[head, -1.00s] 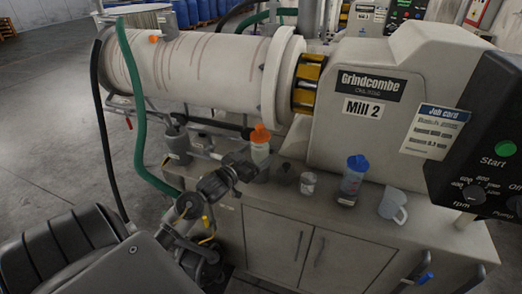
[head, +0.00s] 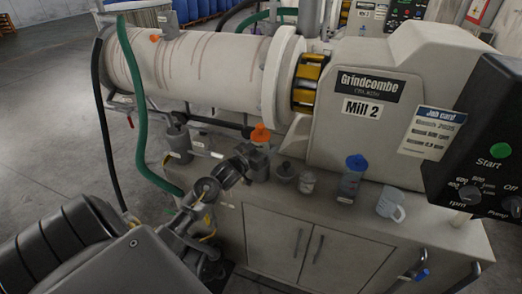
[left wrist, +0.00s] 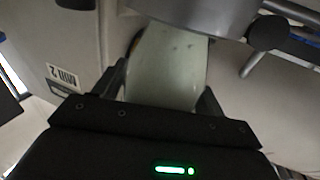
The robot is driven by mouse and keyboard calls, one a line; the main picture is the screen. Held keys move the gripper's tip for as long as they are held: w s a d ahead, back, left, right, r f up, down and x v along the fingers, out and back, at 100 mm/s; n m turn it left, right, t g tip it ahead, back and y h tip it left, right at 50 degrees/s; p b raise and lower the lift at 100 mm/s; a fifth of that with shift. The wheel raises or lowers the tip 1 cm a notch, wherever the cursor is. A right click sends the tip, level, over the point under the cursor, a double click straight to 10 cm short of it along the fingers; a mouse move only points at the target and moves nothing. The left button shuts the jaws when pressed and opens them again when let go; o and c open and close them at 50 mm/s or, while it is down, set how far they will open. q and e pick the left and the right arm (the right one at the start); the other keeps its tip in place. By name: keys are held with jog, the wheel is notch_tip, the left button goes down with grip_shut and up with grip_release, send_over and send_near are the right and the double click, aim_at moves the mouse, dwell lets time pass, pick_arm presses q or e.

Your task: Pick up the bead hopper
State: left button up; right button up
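No thing carries a readable bead hopper label. The likeliest is the pale container with an orange top (head: 260,134), standing on the bench below the mill drum. My left gripper (head: 256,160) is right in front of it and hides its lower body. In the left wrist view a pale, greenish translucent body (left wrist: 168,65) lies between the two fingers of the gripper (left wrist: 165,90), which stand wide apart at its sides. I see no clear sign that they clamp it. My right gripper is not in view.
To the right on the bench (head: 330,202) stand a dark pot (head: 286,171), a small jar (head: 307,182), a blue-capped bottle (head: 351,180) and a clear jug (head: 391,206). The mill drum (head: 200,70) overhangs behind. A green hose (head: 140,110) hangs at left.

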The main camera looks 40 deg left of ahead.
aim_at(264, 137)
pick_arm(q)
jog(key=c, duration=1.4)
jog(key=shift+r, duration=0.15)
jog(key=shift+c, duration=0.4)
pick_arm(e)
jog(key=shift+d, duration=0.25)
pick_arm(q)
jog(key=shift+w+r, duration=0.1)
jog(key=shift+r, duration=0.45)
notch_tip(264, 137, up, 2)
jog(key=shift+r+b, duration=0.1)
jog(key=shift+b, duration=0.4)
jog(key=s+a+r, duration=0.6)
jog(key=s+r, duration=0.3)
jog(key=s, duration=0.3)
jog(key=shift+s+a+r+b, duration=0.2)
jog(key=shift+s+r+b, duration=0.1)
jog(key=shift+b, duration=0.05)
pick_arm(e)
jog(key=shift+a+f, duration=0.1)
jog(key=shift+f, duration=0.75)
